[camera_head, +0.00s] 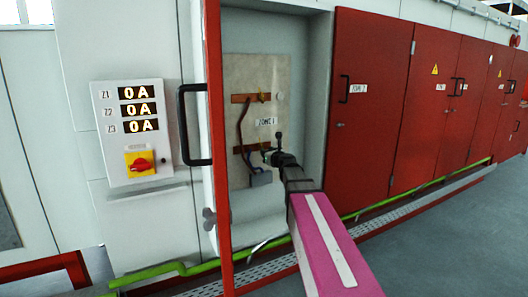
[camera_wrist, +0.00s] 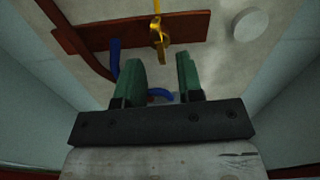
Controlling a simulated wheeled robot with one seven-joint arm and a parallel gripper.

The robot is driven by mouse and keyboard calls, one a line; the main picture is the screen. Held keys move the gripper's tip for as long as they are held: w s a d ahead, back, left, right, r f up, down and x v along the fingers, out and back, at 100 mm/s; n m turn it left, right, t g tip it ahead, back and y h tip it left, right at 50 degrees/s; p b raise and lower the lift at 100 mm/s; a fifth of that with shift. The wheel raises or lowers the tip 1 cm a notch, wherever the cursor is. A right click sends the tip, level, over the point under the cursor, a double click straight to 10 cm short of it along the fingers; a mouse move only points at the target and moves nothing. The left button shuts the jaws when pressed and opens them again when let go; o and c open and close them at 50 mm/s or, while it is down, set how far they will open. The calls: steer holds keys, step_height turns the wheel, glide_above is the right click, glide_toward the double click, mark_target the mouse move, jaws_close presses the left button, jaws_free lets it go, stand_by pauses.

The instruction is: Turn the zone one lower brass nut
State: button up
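The open zone one cabinet has a pale back panel (camera_head: 283,125) with a copper bar high and another low. The upper brass nut (camera_head: 264,97) sits on the upper bar; it also shows in the wrist view (camera_wrist: 158,38), beyond my fingertips. My gripper (camera_head: 271,153) is in front of the lower copper bar (camera_head: 243,149), at its right end. In the wrist view its two green fingers (camera_wrist: 158,62) stand apart, with a clear gap between them. The lower brass nut is not clearly visible; my gripper hides that area. I cannot tell whether the fingers touch it.
The red cabinet door (camera_head: 217,130) stands open on the left, its edge towards me. A meter box (camera_head: 132,130) left of it shows 0A on three displays, above a red rotary switch (camera_head: 140,164). Shut red doors (camera_head: 365,110) lie to the right. Blue cable (camera_wrist: 114,58) shows near my fingers.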

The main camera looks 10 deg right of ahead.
steer(key=v, duration=0.6)
steer(key=s+a+f+n+g, duration=0.4)
steer(key=s+f+n+g, duration=0.15)
steer(key=f+n, duration=0.45)
steer(key=s+a+f+n+g, duration=0.4)
steer(key=s+f+n, duration=0.4)
steer(key=f, duration=0.4)
steer(key=s+d+f+n+g+h, duration=0.2)
steer(key=s+f+n+g, duration=0.2)
steer(key=s+f+n, duration=0.2)
steer(key=s+d+f+n+g+h, duration=0.3)
steer(key=s+f+n, duration=0.4)
steer(key=s, duration=0.1)
steer(key=shift+s+f+g+h, duration=0.2)
steer(key=shift+s+g+h, duration=0.05)
steer(key=shift+g+h, duration=0.1)
